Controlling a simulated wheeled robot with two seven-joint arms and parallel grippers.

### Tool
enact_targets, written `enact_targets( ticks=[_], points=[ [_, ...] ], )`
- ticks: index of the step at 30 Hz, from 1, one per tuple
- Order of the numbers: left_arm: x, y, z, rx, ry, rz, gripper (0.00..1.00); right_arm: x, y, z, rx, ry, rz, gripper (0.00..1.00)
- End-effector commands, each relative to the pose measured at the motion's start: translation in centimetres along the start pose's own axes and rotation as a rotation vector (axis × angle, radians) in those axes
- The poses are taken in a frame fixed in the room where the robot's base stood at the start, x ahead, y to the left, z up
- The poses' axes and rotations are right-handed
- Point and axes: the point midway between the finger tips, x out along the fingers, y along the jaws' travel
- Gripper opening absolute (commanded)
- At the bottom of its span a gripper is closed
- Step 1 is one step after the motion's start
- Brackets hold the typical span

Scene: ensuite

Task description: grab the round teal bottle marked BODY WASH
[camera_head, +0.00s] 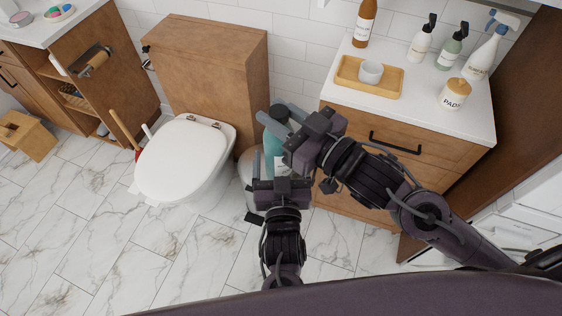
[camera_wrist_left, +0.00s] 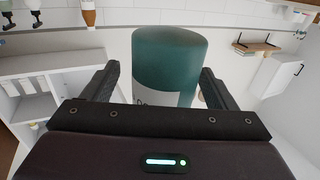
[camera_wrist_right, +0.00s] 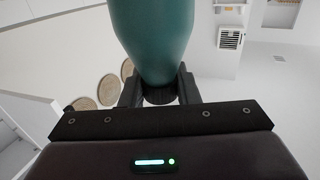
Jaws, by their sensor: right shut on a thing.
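The teal bottle (camera_head: 272,145) is mostly hidden behind my grippers in the head view. My right gripper (camera_head: 283,126) is shut on its dark neck or cap; in the right wrist view the teal body (camera_wrist_right: 152,40) tapers to that dark part (camera_wrist_right: 160,95) between the fingers. My left gripper (camera_head: 279,168) is open at the other end of the bottle. In the left wrist view the rounded teal end (camera_wrist_left: 170,60) and part of a white label lie between its spread fingers, with a gap at the left finger. The marking is not readable.
The counter (camera_head: 335,105) at right holds a wooden tray (camera_head: 347,84) with a cup, a PADS jar (camera_head: 454,94), an amber bottle (camera_head: 364,22), two pump bottles and a spray bottle (camera_head: 486,52). A toilet (camera_head: 185,160) stands left of the grippers. The marble floor is open at lower left.

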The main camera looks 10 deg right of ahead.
Motion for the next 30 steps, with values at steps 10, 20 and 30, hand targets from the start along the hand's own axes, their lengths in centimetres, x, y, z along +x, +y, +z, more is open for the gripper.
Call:
enact_targets(
  ticks=[10, 20, 30],
  points=[
    [-0.07, 0.12, -0.05, -0.001, 0.001, 0.003, 0.34, 0.00, -0.02, -0.20, 0.000, 0.005, -0.001, 0.00],
    [-0.06, 0.18, -0.20, -0.002, 0.004, 0.004, 0.16, 0.01, -0.04, -0.18, 0.001, 0.004, -0.001, 0.52],
    [-0.01, 0.05, -0.19, -0.002, 0.004, 0.001, 0.16, -0.07, 0.20, -0.37, 0.025, 0.016, 0.005, 0.54]
  ],
)
